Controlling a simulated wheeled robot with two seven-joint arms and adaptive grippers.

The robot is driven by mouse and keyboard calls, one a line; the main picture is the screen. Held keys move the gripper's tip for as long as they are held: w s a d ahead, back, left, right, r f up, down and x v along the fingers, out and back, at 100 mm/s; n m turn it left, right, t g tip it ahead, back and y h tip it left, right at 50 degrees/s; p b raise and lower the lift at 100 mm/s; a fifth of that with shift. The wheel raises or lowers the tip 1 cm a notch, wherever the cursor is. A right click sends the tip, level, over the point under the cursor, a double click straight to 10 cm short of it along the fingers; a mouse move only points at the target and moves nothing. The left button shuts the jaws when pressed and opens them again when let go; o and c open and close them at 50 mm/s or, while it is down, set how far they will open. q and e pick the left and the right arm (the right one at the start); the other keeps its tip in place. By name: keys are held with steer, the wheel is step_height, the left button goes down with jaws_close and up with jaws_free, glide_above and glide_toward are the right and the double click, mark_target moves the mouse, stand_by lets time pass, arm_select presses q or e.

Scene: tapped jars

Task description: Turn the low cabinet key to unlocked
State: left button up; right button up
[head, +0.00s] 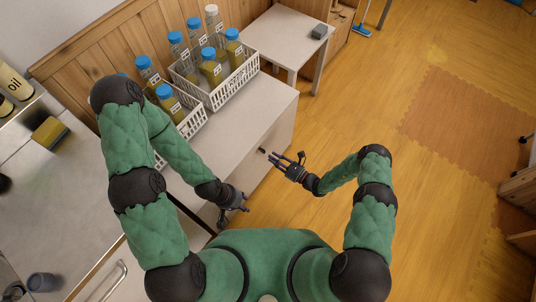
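The low cabinet (272,108) has a pale top and a front face on its right side. A small dark fitting (262,150), perhaps the key, shows on that front face; it is too small to tell how it is turned. My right gripper (273,158) points at the front face, with its fingertips very close to the dark fitting. I cannot tell whether they touch it or whether the fingers are apart. My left gripper (244,207) hangs lower, beside the cabinet's near end, away from the fitting. Its fingers are too small to read.
White crates (238,87) with several blue-capped jars (211,68) stand on the cabinet top. A small white table (283,35) stands beyond the cabinet. A counter with a sponge (50,133) is at left.

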mark_target(262, 151)
steer(key=x, duration=0.3)
steer(key=shift+w+a, duration=0.2)
steer(key=shift+a, duration=0.05)
steer(key=shift+w, duration=0.1)
steer(key=shift+w+r, duration=0.1)
jaws_close()
